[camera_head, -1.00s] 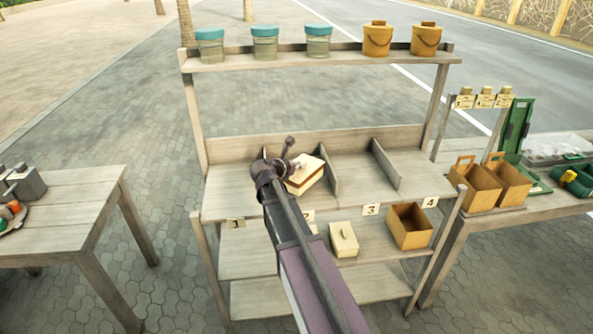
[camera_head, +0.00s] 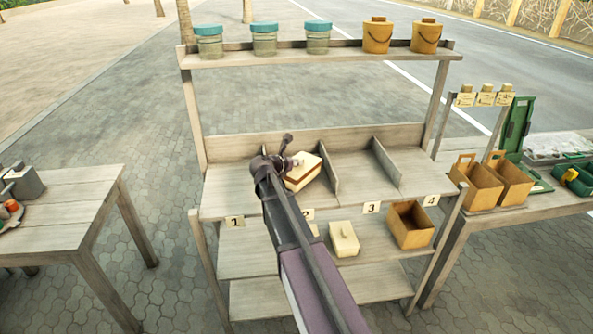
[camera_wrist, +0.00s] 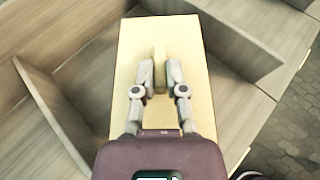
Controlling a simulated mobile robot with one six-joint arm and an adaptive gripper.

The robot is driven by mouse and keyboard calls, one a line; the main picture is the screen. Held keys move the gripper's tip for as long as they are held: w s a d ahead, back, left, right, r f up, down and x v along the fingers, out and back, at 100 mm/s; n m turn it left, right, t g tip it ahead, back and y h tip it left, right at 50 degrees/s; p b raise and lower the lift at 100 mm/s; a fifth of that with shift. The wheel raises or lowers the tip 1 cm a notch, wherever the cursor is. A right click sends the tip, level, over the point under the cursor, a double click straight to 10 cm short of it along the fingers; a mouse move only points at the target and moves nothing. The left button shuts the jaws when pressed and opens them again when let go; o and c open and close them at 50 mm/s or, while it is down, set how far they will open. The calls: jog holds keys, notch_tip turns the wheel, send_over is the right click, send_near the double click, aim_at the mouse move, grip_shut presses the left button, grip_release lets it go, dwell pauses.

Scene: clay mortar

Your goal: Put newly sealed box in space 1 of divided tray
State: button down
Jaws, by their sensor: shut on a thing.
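A cream box (camera_head: 305,178) with a lid and a raised grip is at my gripper (camera_head: 296,162), over space 2 of the divided tray (camera_head: 232,190). In the wrist view, my gripper (camera_wrist: 160,74) is shut on the grip of the box (camera_wrist: 135,45). I cannot tell whether the box touches the tray floor. The label of space 1 (camera_head: 235,222) is at the tray's front left, and that space looks empty. The label of space 2 is partly behind my arm. A divider (camera_head: 330,172) stands right of the box.
A second cream box (camera_head: 343,240) and an open brown box (camera_head: 410,226) are on the lower shelf. Jars (camera_head: 264,42) and orange buckets (camera_head: 377,37) line the top shelf. Side tables stand left (camera_head: 75,205) and right (camera_head: 520,202). Spaces 3 and 4 look empty.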

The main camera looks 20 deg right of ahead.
jog(key=shift+f+b, duration=0.65)
jog(key=shift+f, duration=0.35)
jog(key=shift+f, duration=0.15)
jog(key=c, duration=0.7)
grip_release()
jog(key=shift+r, duration=0.2)
jog(key=shift+s+a+r, duration=0.1)
jog(key=shift+a, duration=0.05)
jog(key=p+v, duration=0.4)
jog(key=v, duration=0.7)
jog(key=shift+s+a+r+p, duration=0.1)
jog(key=shift+a+p, duration=0.15)
jog(key=shift+p, duration=0.1)
